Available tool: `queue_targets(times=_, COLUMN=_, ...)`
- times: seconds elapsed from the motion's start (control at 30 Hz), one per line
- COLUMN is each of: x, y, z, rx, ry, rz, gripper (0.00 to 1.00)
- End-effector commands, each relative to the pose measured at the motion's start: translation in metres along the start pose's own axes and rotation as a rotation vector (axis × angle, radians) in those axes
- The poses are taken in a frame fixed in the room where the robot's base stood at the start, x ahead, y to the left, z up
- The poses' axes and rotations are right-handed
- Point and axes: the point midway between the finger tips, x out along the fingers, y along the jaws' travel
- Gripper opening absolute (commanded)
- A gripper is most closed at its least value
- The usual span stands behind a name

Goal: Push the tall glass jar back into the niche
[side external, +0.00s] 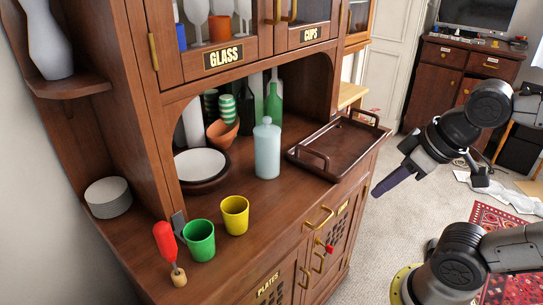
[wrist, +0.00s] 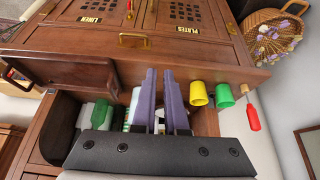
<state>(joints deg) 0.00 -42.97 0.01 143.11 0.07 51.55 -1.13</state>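My gripper (side external: 374,193) is to the right of the cabinet, out past the counter's front edge, pointing down-left, well apart from the jar. In the wrist view its two purple fingers (wrist: 159,72) show a narrow gap with nothing held between them. A pale shape beside the left finger may be the jar, mostly hidden.
A brown tray (side external: 292,154) with raised handles sits right of the jar. A plate (side external: 200,164) and an orange bowl (side external: 221,134) are to its left.

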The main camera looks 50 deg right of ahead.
Motion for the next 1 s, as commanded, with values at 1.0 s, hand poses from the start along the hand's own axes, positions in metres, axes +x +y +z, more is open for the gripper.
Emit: queue_targets(times=1.0, x=0.118, y=0.055, z=-0.182, rx=0.017, ry=-0.207, rz=-0.003, gripper=0.0)
